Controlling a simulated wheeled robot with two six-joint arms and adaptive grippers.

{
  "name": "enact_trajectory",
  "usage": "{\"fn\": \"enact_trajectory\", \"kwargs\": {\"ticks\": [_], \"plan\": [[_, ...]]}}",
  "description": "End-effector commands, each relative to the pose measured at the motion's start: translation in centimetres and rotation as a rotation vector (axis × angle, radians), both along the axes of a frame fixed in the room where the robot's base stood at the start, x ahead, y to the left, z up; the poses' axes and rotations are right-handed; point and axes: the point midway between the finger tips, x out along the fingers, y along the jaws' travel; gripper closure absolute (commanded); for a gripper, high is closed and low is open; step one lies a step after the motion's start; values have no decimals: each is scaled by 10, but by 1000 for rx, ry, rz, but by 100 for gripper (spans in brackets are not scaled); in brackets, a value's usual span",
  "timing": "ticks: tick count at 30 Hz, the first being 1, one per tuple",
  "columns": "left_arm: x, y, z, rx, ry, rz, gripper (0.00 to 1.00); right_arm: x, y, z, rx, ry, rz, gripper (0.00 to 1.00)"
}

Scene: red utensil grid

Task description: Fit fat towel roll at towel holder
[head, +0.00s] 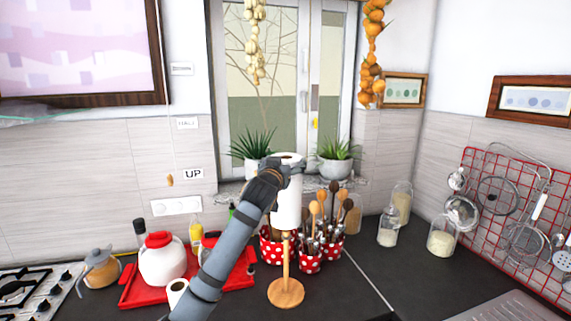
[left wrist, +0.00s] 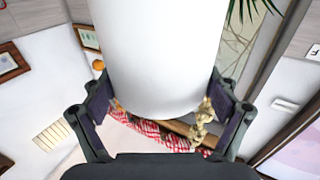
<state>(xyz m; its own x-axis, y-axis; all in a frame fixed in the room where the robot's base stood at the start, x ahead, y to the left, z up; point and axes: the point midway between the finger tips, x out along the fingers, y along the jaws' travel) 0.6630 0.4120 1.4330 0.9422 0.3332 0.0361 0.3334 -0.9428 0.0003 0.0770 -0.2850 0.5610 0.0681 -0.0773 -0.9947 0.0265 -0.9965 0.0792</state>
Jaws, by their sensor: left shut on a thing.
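My left gripper (head: 284,168) is shut on a white towel roll (head: 288,205), gripping it near its upper end. The roll is held nearly upright in the air. In the left wrist view the roll (left wrist: 160,50) fills the space between the two fingers (left wrist: 160,110). The wooden towel holder (head: 286,293) stands on the dark counter, with a round base and an upright post. The roll's lower end appears just over the post's top; whether they touch or line up in depth I cannot tell. My right gripper is not in view.
Red polka-dot pots (head: 309,262) with wooden spoons and cutlery stand close behind and right of the holder. A red tray (head: 130,293) with a white jar (head: 162,262) lies left. Glass jars (head: 441,238) stand right. The counter right of the holder is clear.

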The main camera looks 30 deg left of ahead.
Motion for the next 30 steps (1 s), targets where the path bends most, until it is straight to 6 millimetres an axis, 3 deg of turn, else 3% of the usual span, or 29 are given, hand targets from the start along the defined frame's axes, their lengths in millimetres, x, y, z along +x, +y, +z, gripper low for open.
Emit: {"fn": "enact_trajectory", "kwargs": {"ticks": [4,9,12,18,23,30], "plan": [[-1,0,-4,-2,2,0,68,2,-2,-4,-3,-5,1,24],[-1,0,-19,-2,2,-1,68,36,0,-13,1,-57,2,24],[-1,0,-30,-2,2,-1,68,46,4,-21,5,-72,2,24],[-1,0,-48,-2,0,-1,68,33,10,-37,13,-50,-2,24],[-1,0,-50,-1,0,-1,68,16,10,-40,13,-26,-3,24],[-1,0,-50,-1,0,-1,68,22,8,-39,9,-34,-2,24]]}}
